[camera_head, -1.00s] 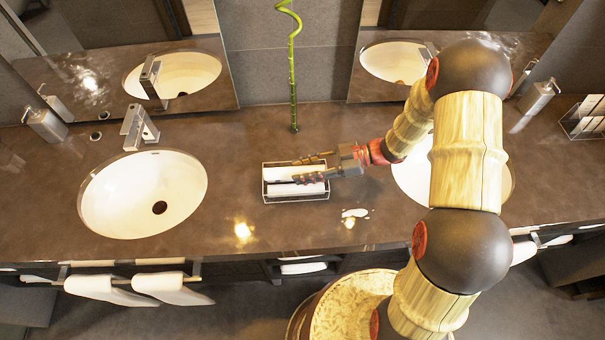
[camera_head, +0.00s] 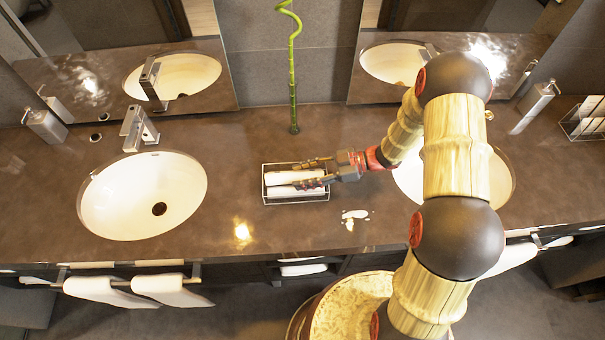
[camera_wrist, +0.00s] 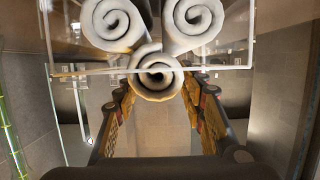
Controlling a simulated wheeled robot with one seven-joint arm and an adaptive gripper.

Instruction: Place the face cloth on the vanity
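White rolled face cloths lie in a clear-sided wire-rimmed tray (camera_head: 266,190) on the brown vanity top (camera_head: 230,160), between the two basins. In the wrist view, two rolls (camera_wrist: 113,22) (camera_wrist: 193,20) sit side by side, and a third roll (camera_wrist: 156,74) nestles against them, centred between my fingers. My gripper (camera_head: 308,174) reaches in from the right over the tray, its two fingers spread. They also show at either side of the third roll in the wrist view (camera_wrist: 158,92). I cannot tell whether the fingers touch that roll.
A left basin (camera_head: 120,200) with a tap (camera_head: 138,128) is left of the tray. A green bamboo stem (camera_head: 293,90) stands behind it. A right basin (camera_head: 500,185) is partly hidden by my arm. Bare counter lies left and in front of the tray.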

